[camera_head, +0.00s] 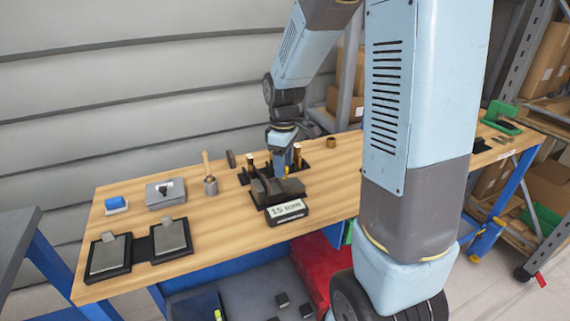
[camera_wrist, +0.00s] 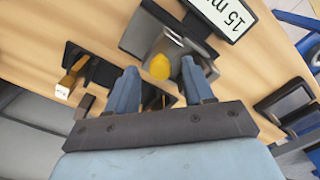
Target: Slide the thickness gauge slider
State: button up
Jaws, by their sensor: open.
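The thickness gauge (camera_head: 262,190) is a dark grey block-like fixture at the middle of the wooden bench, with a "15 mm" label (camera_head: 287,209) on its front. The label also shows at the top right of the wrist view (camera_wrist: 226,14). My gripper (camera_wrist: 161,82) is open, with one blue finger on each side of the knob and gaps visible. In the head view my gripper (camera_head: 283,160) is low over the back of the gauge and partly hides it.
Two dark pads with grey plates (camera_head: 172,236) lie at the front left. Small brass-topped posts (camera_head: 249,162) stand close by. Bare wood lies in front.

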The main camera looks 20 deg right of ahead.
notch_tip(320, 180, up, 13)
dwell(0.4)
jog(key=shift+r, duration=0.15)
jog(key=s+r+m+t, duration=0.1)
jog(key=s+m+t, duration=0.1)
jog(key=s, duration=0.4)
jog(key=s+d+r+m+t, duration=0.1)
jog(key=s+r+m, duration=0.1)
jog(key=s+m, duration=0.2)
jog(key=s+r+m+t, duration=0.2)
jog(key=s+m, duration=0.2)
jog(key=s, duration=0.5)
jog(key=shift+s+d+t, duration=0.3)
jog(key=shift+s+d, duration=0.05)
jog(key=shift+s, duration=0.05)
